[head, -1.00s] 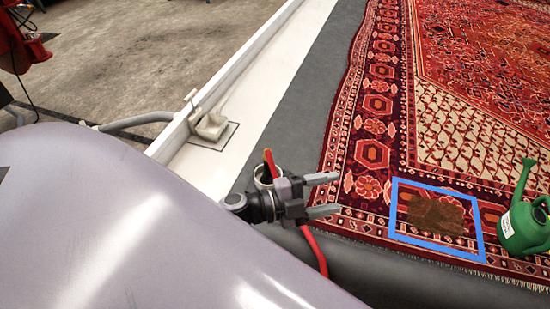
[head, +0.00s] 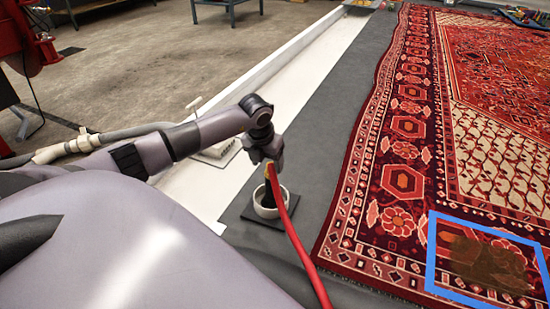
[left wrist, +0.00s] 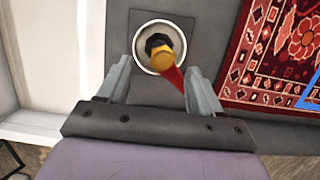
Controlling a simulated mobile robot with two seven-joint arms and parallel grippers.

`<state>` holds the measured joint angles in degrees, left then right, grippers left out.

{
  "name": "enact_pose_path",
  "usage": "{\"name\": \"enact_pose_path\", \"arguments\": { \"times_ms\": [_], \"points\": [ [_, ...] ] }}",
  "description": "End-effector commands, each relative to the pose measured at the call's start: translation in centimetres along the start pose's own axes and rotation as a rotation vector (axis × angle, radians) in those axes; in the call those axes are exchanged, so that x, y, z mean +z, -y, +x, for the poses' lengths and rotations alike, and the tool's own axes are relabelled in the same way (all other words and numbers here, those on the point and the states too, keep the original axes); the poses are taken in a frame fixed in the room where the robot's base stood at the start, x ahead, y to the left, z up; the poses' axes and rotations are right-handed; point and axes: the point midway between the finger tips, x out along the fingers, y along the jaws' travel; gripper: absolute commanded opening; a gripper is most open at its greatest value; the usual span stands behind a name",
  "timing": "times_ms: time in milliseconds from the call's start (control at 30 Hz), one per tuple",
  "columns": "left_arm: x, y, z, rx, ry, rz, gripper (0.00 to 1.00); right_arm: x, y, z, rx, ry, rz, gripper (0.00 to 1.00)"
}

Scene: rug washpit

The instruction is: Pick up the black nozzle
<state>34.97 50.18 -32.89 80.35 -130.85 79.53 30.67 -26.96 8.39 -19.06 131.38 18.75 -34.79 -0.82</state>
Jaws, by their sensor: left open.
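The black nozzle (head: 268,199) stands in a round white holder (head: 283,209) on a dark square plate. A red hose (head: 296,250) with a yellow fitting runs from its top. In the left wrist view the nozzle (left wrist: 156,42) shows inside the white ring, partly covered by the yellow fitting (left wrist: 163,61). My left gripper (head: 268,170) is above the holder, pointing down. In the left wrist view its two fingers (left wrist: 158,72) are apart, one on each side of the hose and fitting, with nothing clamped. My right gripper is not in view.
A patterned red rug (head: 405,185) lies to the right, with a blue frame (head: 431,250) around a brown stain. A white ledge (head: 310,85) runs along the left of the grey floor strip. A pale fixture with a grey hose (head: 125,134) is behind my arm.

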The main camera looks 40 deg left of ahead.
Motion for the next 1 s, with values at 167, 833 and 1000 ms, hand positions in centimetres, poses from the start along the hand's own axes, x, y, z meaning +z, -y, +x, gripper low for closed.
{"name": "enact_pose_path", "arguments": {
  "times_ms": [167,833,1000],
  "points": [
    [0.0,0.2,2.2,-0.003,-0.002,-0.001,0.65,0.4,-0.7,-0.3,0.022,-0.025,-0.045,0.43],
    [0.3,0.5,6.5,-0.004,0.0,0.002,0.52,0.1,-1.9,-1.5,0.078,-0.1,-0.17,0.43],
    [0.3,0.4,6.5,-0.004,0.0,0.002,0.09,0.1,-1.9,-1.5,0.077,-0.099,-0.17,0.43]
  ]
}}
